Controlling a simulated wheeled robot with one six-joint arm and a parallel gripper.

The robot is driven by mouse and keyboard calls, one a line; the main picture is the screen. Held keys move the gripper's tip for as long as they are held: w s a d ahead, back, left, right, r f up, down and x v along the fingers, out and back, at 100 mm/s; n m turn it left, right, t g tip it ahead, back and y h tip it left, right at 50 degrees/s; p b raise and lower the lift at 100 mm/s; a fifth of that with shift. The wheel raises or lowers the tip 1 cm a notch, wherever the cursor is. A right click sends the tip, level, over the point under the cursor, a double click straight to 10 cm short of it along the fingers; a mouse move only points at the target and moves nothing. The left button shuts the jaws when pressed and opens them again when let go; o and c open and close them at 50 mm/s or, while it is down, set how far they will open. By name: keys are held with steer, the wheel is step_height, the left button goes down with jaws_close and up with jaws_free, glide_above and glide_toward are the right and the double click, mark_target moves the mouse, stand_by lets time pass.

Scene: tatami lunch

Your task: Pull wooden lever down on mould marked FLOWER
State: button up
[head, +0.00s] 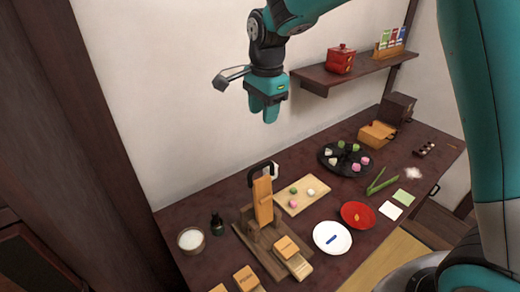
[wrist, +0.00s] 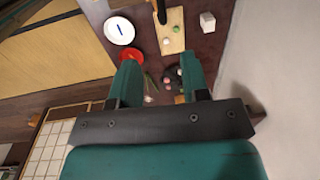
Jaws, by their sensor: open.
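A wooden press (head: 262,242) stands on the near left part of the dark table. An orange block (head: 286,247) sits on a pale wooden piece (head: 299,267) at the press's right side. Two more wooden blocks, one (head: 245,278) and another (head: 219,289), lie at the front edge of the picture; their markings are too small to read. My gripper (head: 265,113) is open and empty, high above the table and apart from the lever; its fingers also show in the wrist view (wrist: 161,65).
A dark bottle (head: 217,224) and a white-filled bowl (head: 191,240) stand left of the press. A board with sweets (head: 306,203), a white plate (head: 330,247), a red dish (head: 357,222) and a black tray (head: 329,164) lie to its right. A wall shelf (head: 320,84) is behind.

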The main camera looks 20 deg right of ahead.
mark_target(259, 166)
steer(key=f+p, duration=0.1)
steer(key=f, duration=0.4)
steer(key=w+f+p, duration=0.1)
steer(key=f+p, duration=0.1)
steer(key=f, duration=0.4)
steer(key=f+p, duration=0.1)
steer(key=f, duration=0.5)
steer(key=shift+w+a+f+p, duration=0.15)
steer(key=shift+w+a+p, duration=0.05)
steer(key=shift+p, duration=0.1)
jaws_close()
